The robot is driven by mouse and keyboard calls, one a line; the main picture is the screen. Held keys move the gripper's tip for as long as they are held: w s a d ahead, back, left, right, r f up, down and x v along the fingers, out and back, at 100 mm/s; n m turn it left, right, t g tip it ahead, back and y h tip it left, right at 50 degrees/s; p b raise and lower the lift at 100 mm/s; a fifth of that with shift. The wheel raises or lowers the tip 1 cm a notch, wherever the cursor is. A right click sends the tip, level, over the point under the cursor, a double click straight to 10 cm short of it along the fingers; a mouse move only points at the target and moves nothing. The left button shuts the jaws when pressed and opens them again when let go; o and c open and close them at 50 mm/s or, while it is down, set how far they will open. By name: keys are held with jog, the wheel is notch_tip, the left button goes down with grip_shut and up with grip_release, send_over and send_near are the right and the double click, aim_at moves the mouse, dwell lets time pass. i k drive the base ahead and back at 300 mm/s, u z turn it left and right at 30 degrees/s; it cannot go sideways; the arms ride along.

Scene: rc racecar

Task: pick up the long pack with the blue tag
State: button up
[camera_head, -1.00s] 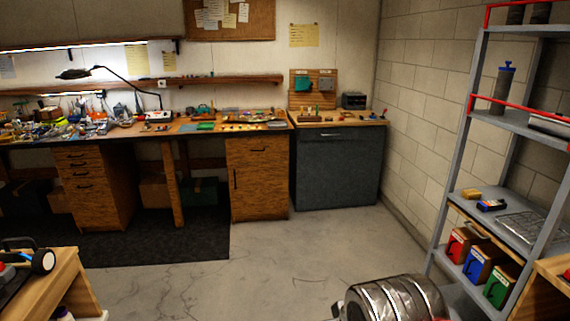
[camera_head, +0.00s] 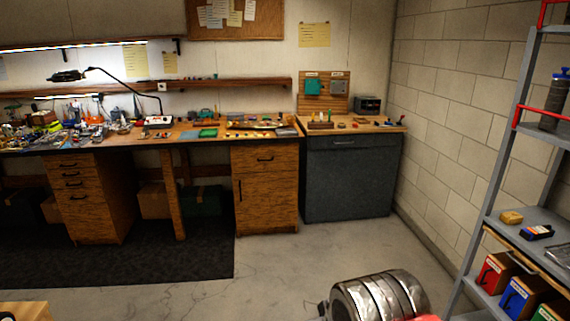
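A small dark pack with blue on it (camera_head: 537,232) lies on the middle shelf of the grey rack at the right. It may be the long pack with the blue tag, but it is too small to read. A shorter tan pack (camera_head: 511,217) lies just behind it to the left. My gripper's fingers are not visible. A silver, ribbed part at the bottom centre-right looks like my own arm, well to the left of the rack.
The grey rack (camera_head: 508,130) has red, blue and green boxes (camera_head: 519,298) on its lower shelf. A cluttered workbench (camera_head: 220,134) and a dark cabinet (camera_head: 347,180) line the back wall. The concrete floor (camera_head: 300,260) between is open. A wooden edge (camera_head: 25,311) shows at the bottom left.

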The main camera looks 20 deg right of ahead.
aim_at(540, 232)
jog(key=z, duration=0.1)
jog(key=i, duration=1.45)
jog(key=z, duration=0.65)
jog(key=i, duration=0.65)
jog(key=z, duration=0.8)
jog(key=i, duration=0.6)
jog(key=z, duration=0.6)
jog(key=i, duration=0.8)
jog(key=z, duration=0.1)
